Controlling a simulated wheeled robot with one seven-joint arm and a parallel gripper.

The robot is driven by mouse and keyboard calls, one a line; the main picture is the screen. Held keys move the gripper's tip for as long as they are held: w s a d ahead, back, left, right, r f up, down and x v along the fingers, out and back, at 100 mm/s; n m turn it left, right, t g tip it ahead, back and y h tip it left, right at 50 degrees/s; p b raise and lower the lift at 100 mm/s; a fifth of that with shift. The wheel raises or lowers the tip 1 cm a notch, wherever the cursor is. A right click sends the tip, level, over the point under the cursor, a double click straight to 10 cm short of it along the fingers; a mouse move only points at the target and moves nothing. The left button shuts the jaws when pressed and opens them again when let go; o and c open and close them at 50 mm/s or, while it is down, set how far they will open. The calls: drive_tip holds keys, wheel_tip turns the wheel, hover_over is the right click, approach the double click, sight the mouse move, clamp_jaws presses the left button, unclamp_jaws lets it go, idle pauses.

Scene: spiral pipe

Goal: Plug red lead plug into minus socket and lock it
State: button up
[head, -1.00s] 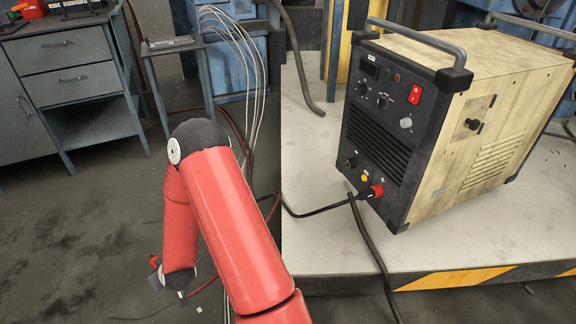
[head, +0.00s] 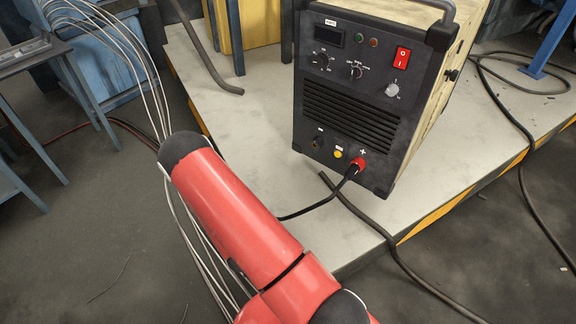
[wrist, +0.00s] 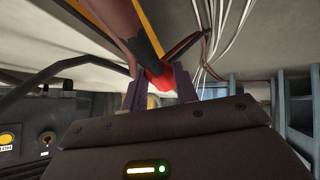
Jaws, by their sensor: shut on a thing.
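My gripper (wrist: 160,90) shows in the wrist view, its two fingers shut on a red plug (wrist: 158,80). A dark reddish lead (wrist: 188,43) runs up and right behind the plug. In the head view the gripper and held plug are hidden. The welding machine (head: 350,105) stands on the platform. The minus socket (head: 317,142) is low on its front, left of a yellow button (head: 338,153), and looks empty. It also appears at the wrist view's lower left (wrist: 46,140), apart from the held plug. A red-collared black plug (head: 355,167) sits in the plus socket.
A black cable (head: 310,208) runs from the plus socket across the pale platform (head: 240,125). A thick dark hose (head: 370,235) lies over the platform's striped front edge. Thin white cables (head: 130,50) hang near my arm. Another cable lies at right (head: 520,130).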

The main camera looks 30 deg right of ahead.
drive_tip(key=d+m+g+h, duration=0.1)
drive_tip(key=d+g+h, duration=0.1)
drive_tip(key=d+h, duration=0.1)
drive_tip(key=w+d+m+g+h+b, duration=0.1)
drive_tip(key=d+m+g+h, duration=0.1)
drive_tip(key=d+g+h, duration=0.1)
drive_tip(key=w+d+m+g+h+b, duration=0.1)
drive_tip(key=d+m+g+h, duration=0.1)
drive_tip(key=d, duration=0.3)
drive_tip(key=shift+w+d+r+g+h, duration=0.1)
drive_tip(key=shift+w+r+g+h, duration=0.15)
drive_tip(key=shift+h, duration=0.25)
drive_tip(key=w+d+r+m+g+b, duration=0.1)
drive_tip(key=w+d+r+m+g, duration=0.1)
drive_tip(key=d+r, duration=0.3)
drive_tip(key=w+d+r+m+g, duration=0.2)
drive_tip(key=d+r+g, duration=0.2)
drive_tip(key=r, duration=0.6)
drive_tip(key=shift+d+g+b, duration=0.35)
drive_tip(key=shift+d+b, duration=0.05)
drive_tip(key=shift+d, duration=0.4)
drive_tip(key=shift+w, duration=0.1)
